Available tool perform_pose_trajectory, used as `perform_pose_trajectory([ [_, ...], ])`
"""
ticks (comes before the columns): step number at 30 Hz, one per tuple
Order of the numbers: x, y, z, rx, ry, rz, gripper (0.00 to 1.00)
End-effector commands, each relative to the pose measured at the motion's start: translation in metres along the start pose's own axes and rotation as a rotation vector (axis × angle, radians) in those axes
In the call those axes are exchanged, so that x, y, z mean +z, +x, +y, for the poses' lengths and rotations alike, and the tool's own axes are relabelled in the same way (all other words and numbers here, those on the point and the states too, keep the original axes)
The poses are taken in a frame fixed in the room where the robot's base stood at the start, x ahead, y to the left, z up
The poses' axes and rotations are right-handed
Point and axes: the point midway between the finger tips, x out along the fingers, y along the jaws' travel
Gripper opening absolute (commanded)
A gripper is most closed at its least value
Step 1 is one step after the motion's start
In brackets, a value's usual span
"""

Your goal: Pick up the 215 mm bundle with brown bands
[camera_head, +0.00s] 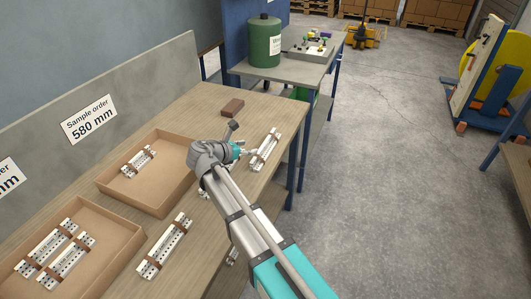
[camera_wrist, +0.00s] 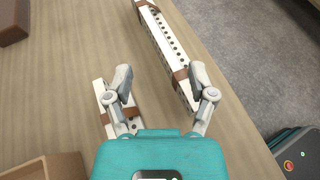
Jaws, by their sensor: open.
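A long white perforated bundle with brown bands (camera_wrist: 166,42) runs down the wrist view, its near end beside my right finger. It lies on the table near the far right edge in the head view (camera_head: 266,148). A shorter-looking bundle with a brown band (camera_wrist: 104,98) is partly hidden by my left finger. My gripper (camera_wrist: 161,78) is open and empty above the table; in the head view its tip (camera_head: 244,151) is just left of the long bundle. Another bundle with brown bands (camera_head: 165,246) lies on the front table. I cannot tell which measures 215 mm.
An open tray (camera_head: 114,188) holds one bundle (camera_head: 138,161); a nearer tray (camera_head: 122,250) holds two. A brown block (camera_head: 232,107) lies at the table's far end. A green canister (camera_head: 264,45) stands on the bench beyond. Bare wood lies around the long bundle.

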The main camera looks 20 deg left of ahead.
Motion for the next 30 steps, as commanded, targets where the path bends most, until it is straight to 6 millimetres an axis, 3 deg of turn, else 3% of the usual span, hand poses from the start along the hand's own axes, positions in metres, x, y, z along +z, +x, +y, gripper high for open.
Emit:
perform_pose_trajectory([
  [6, -0.001, 0.021, 0.0, 0.0, 0.0, 0.0, 0.72],
  [22, -0.001, 0.029, 0.001, 0.0, 0.0, 0.0, 0.72],
  [30, -0.004, 0.058, 0.003, 0.0, 0.0, 0.0, 0.72],
])
